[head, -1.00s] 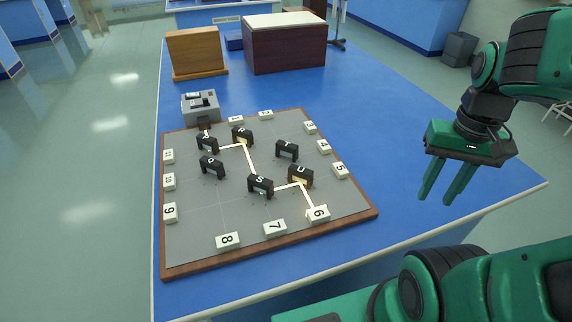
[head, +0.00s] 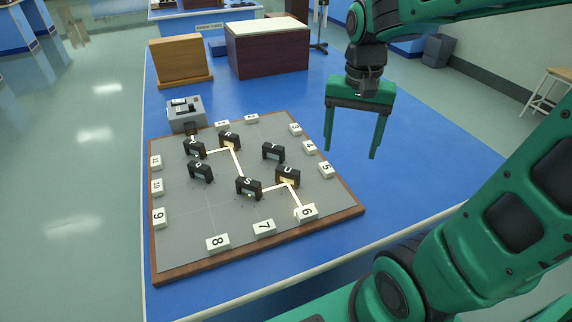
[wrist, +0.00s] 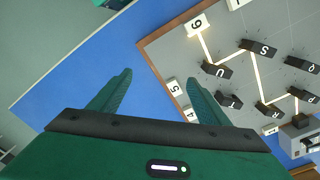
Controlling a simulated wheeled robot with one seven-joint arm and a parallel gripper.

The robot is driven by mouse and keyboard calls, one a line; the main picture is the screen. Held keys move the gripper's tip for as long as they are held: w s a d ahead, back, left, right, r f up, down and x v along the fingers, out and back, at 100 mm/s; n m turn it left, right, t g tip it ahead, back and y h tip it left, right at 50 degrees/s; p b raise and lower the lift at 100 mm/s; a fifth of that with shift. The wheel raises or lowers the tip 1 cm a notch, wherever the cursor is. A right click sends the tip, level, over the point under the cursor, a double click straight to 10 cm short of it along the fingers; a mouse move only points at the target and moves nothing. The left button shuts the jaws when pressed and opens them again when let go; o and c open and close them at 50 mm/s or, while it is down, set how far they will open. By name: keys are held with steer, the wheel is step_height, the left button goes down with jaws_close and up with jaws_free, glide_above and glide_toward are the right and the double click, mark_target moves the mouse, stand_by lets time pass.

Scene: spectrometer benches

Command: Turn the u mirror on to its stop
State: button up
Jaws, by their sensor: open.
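The u mirror (head: 288,177) is a black block marked U on the grey board (head: 215,215), right of the S mirror. A bright beam line runs from the S mirror to it, then on to the block marked 6 (head: 306,212). The u mirror also shows in the wrist view (wrist: 216,71), above and to the right of my fingers. My gripper (head: 350,152) is open and empty, pointing down, held in the air right of the board. In the wrist view its two fingers (wrist: 158,88) are wide apart over blue bench and the board's edge.
The S mirror (head: 249,187) and T mirror (head: 273,152) stand close to the u mirror. Numbered blocks such as 5 (head: 326,170) line the board's edge. A grey lamp box (head: 186,113) stands behind. The blue bench right of the board is clear.

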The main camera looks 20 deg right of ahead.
steer(key=m, duration=0.1)
glide_above(288, 169)
step_height(288, 169, down, 11)
steer(key=shift+s+f, duration=0.1)
steer(key=shift+a, duration=0.1)
steer(key=shift+c, duration=0.6)
steer(key=c, duration=0.9)
